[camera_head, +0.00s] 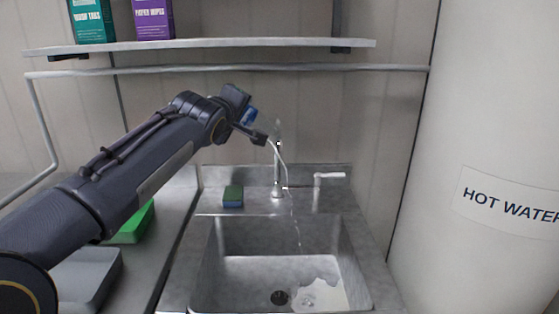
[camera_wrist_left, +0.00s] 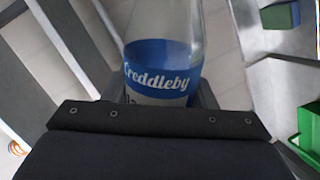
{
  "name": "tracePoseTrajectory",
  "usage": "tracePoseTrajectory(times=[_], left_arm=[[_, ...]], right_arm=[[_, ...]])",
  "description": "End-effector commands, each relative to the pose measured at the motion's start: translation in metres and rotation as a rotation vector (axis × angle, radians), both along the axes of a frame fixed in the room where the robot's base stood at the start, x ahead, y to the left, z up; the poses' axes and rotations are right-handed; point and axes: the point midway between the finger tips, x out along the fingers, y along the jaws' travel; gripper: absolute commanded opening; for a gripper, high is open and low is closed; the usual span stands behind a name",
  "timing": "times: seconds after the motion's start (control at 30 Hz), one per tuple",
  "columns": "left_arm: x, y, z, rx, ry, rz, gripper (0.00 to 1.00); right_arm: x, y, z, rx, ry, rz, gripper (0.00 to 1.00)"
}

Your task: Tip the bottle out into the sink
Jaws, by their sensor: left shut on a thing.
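The bottle (camera_wrist_left: 160,75) is clear with a blue-and-white label reading "Creddleby" and sits between the fingers in the left wrist view. In the head view only a blue part of it (camera_head: 249,116) shows clearly, beside my left gripper (camera_head: 247,122), which is shut on it above and behind the sink. The bottle's mouth is hard to make out against the tap. A thin clear stream (camera_head: 296,222) falls into the steel sink (camera_head: 207,272), where a pale puddle (camera_head: 322,293) lies near the drain. My right gripper is not in view.
A tap (camera_head: 277,170) stands at the sink's back edge, close to my gripper. A green-and-blue sponge (camera_head: 233,196) lies left of it. A shelf (camera_head: 215,44) and a rail run above. A white "HOT WATER" tank (camera_head: 490,130) stands right.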

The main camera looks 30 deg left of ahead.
Motion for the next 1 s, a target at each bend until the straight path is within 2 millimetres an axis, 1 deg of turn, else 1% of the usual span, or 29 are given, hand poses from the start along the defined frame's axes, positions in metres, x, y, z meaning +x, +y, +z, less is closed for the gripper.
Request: tracePoseTrajectory(times=[0.03,0.27,0.4,0.47,0.53,0.6,0.63,0.7,0.77,0.87,1.0], left_arm=[[0.001,-0.002,-0.001,0.031,0.005,-0.002,0.28],[0.004,-0.013,0.011,0.177,0.043,-0.002,0.28],[0.006,-0.018,0.017,0.248,0.063,-0.001,0.28],[0.003,-0.012,0.018,0.205,0.053,0.004,0.28],[-0.001,-0.001,0.015,0.087,0.021,0.012,0.28],[-0.003,0.004,0.008,-0.018,-0.009,0.013,0.28],[-0.003,0.005,0.005,-0.043,-0.017,0.011,0.28],[-0.003,0.006,-0.001,-0.063,-0.028,0.01,0.28],[-0.002,0.006,-0.002,-0.067,-0.028,0.009,0.28],[-0.003,0.007,-0.003,-0.096,-0.033,0.011,0.28],[-0.004,0.011,-0.007,-0.174,-0.054,0.013,0.28]], right_arm=[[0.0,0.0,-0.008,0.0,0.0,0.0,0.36],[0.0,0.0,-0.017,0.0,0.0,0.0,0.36],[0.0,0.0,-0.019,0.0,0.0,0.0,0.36],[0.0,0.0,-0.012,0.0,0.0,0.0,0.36],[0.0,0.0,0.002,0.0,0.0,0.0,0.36],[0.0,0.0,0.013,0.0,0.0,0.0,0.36],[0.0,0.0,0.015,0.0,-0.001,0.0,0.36],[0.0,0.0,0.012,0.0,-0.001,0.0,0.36],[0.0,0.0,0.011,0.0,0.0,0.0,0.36],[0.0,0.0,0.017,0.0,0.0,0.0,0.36],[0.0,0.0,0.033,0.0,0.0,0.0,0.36]])
